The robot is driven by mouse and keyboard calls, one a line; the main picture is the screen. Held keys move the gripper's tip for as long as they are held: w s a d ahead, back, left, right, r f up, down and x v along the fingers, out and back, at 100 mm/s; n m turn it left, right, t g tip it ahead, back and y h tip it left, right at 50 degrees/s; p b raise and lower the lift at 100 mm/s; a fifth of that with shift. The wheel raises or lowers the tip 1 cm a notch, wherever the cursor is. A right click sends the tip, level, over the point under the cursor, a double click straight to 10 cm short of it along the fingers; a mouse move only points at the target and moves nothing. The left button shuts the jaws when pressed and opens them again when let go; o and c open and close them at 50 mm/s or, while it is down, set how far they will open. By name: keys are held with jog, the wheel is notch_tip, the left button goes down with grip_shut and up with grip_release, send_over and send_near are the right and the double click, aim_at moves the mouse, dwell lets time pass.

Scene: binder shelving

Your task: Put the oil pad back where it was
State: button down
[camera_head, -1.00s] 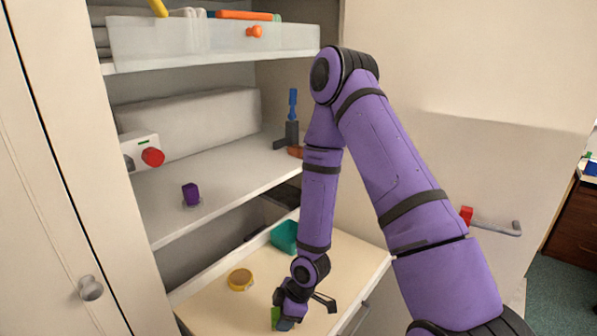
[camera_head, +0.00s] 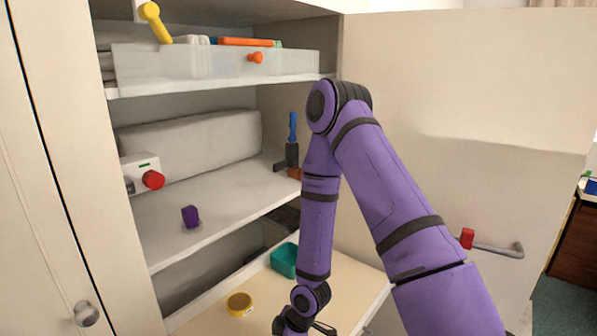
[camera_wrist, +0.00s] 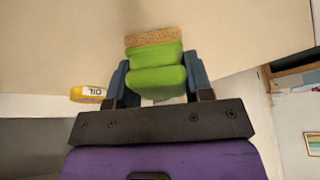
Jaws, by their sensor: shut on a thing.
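My gripper (camera_wrist: 157,82) is shut on a green block with a speckled tan pad face (camera_wrist: 154,62), likely the oil pad. The tan face points away from my gripper. A round yellow tin (camera_head: 239,304) stands in the drawer, left of my wrist. Whether the block touches the drawer floor I cannot tell.
A purple block (camera_head: 190,216) and a white box with a red knob (camera_head: 141,176) are on the shelf above. An open cabinet door with a handle (camera_head: 497,249) is at right.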

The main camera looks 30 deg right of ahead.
jog(key=shift+f, duration=0.25)
grip_release()
dwell(0.6)
